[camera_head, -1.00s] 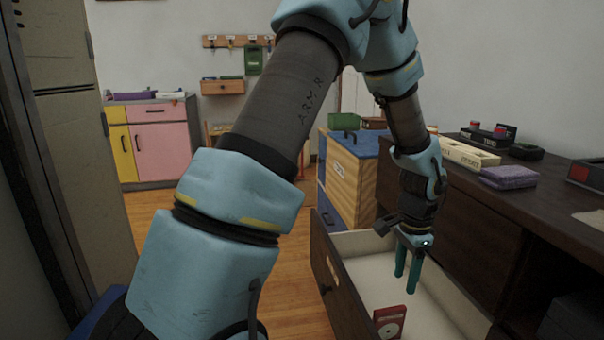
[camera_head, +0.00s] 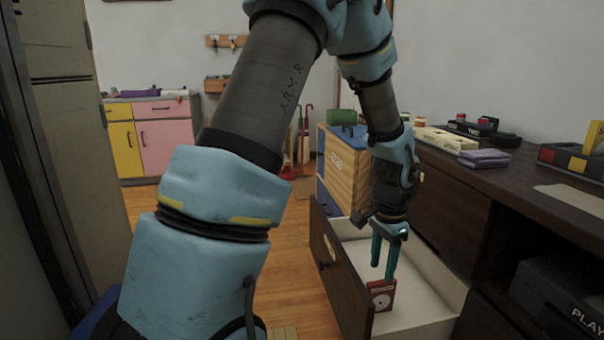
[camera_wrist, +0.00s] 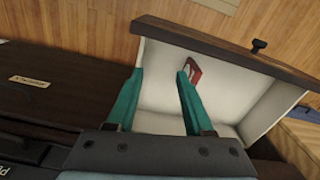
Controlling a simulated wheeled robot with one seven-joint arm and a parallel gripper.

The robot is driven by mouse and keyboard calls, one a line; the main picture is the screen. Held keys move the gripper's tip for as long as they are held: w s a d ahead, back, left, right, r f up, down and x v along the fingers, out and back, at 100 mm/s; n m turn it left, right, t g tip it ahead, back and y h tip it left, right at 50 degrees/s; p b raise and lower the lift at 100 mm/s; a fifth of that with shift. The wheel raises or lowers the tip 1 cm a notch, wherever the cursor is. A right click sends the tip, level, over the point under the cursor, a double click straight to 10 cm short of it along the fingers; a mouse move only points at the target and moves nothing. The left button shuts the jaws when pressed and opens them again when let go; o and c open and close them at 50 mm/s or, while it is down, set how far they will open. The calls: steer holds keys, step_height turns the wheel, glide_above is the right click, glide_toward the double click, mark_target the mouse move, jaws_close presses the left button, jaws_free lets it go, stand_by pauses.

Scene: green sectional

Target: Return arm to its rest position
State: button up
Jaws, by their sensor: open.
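My arm reaches from the lower left of the head view, up and over to the right. My gripper (camera_head: 384,262) points down over the open drawer (camera_head: 430,322), its teal fingers apart. In the wrist view my gripper (camera_wrist: 160,75) also shows open, with nothing between the fingers. A red case with a pale disc (camera_head: 380,295) stands in the drawer, below and close to the fingertips in the head view. The red case (camera_wrist: 194,72) shows just past the right finger in the wrist view. I cannot tell whether they touch.
The drawer sticks out from a dark wood cabinet (camera_head: 440,195). On its top are a purple box (camera_head: 485,158) and black trays. A blue-topped wooden cabinet (camera_head: 345,175) stands behind the drawer. A tall beige locker (camera_head: 70,130) is at left. Wood floor (camera_head: 295,250) is clear between.

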steer(key=s+a+n+t+b, duration=0.1)
steer(key=s+a+n+b, duration=0.15)
steer(key=a+n, duration=0.65)
steer(key=s+a+n+b, duration=0.2)
steer(key=a+n+b, duration=0.15)
steer(key=a, duration=1.15)
step_height(320, 180, up, 39)
steer(key=p, duration=3.8)
steer(key=shift+a, duration=0.2)
